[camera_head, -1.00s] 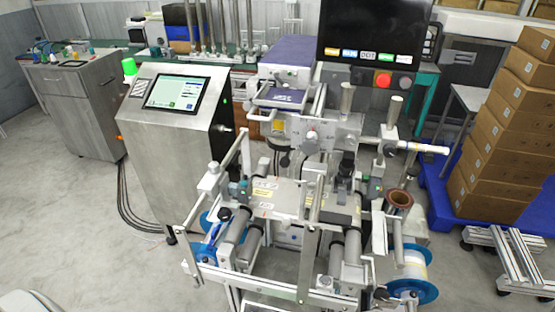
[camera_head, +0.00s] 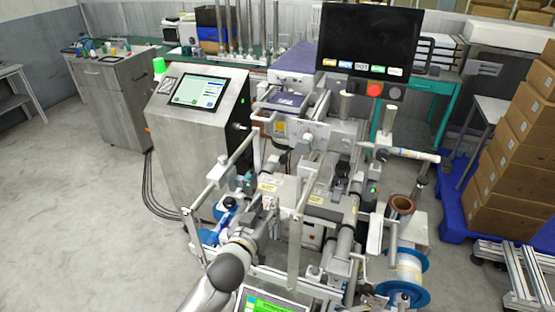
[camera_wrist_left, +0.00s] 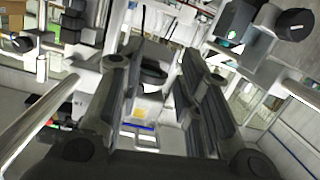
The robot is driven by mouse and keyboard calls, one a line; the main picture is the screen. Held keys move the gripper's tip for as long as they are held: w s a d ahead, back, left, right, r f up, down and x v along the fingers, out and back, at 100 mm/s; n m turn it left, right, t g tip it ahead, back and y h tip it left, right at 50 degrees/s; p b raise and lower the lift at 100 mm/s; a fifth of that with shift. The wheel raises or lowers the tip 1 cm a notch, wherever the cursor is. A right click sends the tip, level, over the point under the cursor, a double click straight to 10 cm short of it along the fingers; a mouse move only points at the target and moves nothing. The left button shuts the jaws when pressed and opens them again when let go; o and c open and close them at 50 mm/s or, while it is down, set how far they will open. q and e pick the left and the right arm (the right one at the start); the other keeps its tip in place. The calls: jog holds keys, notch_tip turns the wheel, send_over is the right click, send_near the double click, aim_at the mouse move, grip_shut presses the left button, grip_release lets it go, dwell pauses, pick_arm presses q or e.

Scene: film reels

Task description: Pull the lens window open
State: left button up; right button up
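The silver film machine (camera_head: 330,140) stands in the middle of the head view, with upright metal bars and a flat plate with yellow labels (camera_head: 268,186) at its front. I cannot tell for sure which part is the lens window. My left arm comes in from the bottom, and its gripper (camera_head: 266,212) is over the front left of the machine, near the bars; its fingertips are hard to make out there. In the left wrist view the gripper (camera_wrist_left: 155,80) is open, its two dark fingers apart. A black rounded part (camera_wrist_left: 153,76) shows between them. My right gripper is not in view.
A blue reel with white film (camera_head: 405,272) sits at the machine's lower right, below a brown roll (camera_head: 401,204). A control cabinet with a touchscreen (camera_head: 197,92) stands at left. Stacked cartons (camera_head: 515,150) on a blue pallet are at right. Floor at left is clear.

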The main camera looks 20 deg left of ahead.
pick_arm(q)
jog(key=t, duration=0.2)
send_near(283, 161)
jog(key=w+p, duration=0.2)
jog(key=w, duration=0.7)
jog(key=shift+w+p, duration=0.25)
jog(key=shift+p, duration=0.05)
jog(key=shift+w+f, duration=0.1)
jog(key=shift+w, duration=0.45)
jog(key=c, duration=0.7)
grip_shut()
